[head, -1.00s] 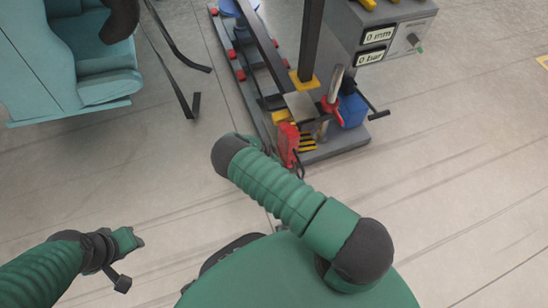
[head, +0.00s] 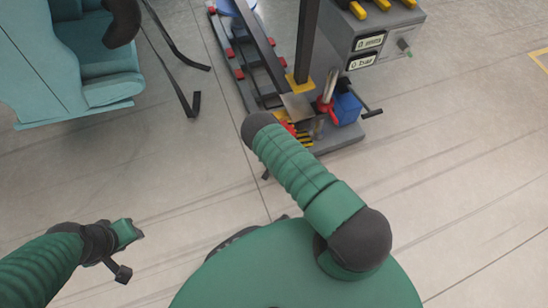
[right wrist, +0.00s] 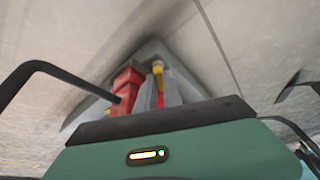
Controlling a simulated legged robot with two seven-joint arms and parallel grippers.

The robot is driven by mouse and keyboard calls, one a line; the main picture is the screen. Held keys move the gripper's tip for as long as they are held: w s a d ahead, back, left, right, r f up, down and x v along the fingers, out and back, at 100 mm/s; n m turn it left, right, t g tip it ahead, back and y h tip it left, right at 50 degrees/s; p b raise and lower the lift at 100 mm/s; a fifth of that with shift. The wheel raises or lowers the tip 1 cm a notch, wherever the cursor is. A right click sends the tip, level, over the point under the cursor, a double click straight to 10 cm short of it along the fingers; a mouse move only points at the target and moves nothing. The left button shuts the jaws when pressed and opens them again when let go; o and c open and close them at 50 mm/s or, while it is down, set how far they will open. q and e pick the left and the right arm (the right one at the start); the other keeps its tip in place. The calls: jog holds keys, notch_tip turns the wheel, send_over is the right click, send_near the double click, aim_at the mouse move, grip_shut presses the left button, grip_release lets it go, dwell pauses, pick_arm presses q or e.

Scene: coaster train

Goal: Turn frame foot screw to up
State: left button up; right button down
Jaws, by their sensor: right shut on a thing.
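The frame (head: 307,45) is a dark post on a yellow foot at the top middle of the head view. A grey plate, a metal cylinder (head: 330,85) and a red lever (head: 326,108) are by its base. I cannot tell which part is the foot screw. My right arm reaches the near end of the base and hides its own gripper there. In the right wrist view its green housing hides the fingertips and what they hold; a red block (right wrist: 127,90) and a narrow yellow-tipped part (right wrist: 158,70) stand just beyond. My left gripper (head: 128,233) is at lower left, away from the frame.
A grey console (head: 375,35) with displays reading 0 mm and 0 bar stands right of the frame. A teal seat (head: 75,65) with black bars stands at upper left.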

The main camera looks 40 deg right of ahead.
jog(key=shift+d, duration=0.1)
dwell(0.3)
jog(key=c, duration=1.5)
grip_release()
jog(key=shift+p+v, duration=4.45)
jog(key=shift+v, duration=3.9)
jog(key=shift+s, duration=0.1)
